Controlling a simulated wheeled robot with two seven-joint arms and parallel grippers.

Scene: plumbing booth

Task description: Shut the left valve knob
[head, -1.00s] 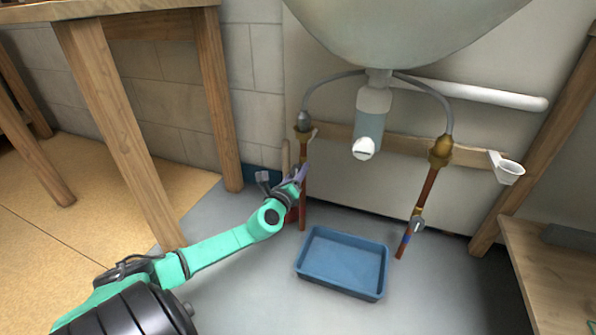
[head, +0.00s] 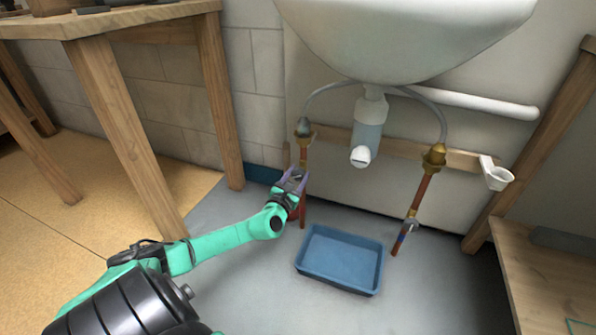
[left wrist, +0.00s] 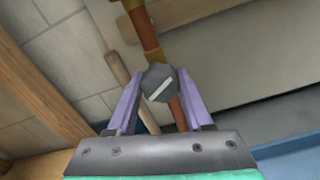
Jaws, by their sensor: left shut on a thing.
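My left gripper (head: 296,174) is at the copper pipe on the left (head: 303,212) under the sink. In the left wrist view its purple fingers (left wrist: 157,98) stand on both sides of the grey left valve knob (left wrist: 160,82) and are shut on it. The knob has a white line on its face, slanting from lower left to upper right. My right gripper is not in view.
A blue tray (head: 340,286) lies on the floor just right of my left gripper. A wooden table leg (head: 225,130) stands to the left. The sink (head: 405,40) and its bottle trap (head: 367,125) hang above. A wooden rod (left wrist: 130,90) leans behind the left pipe.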

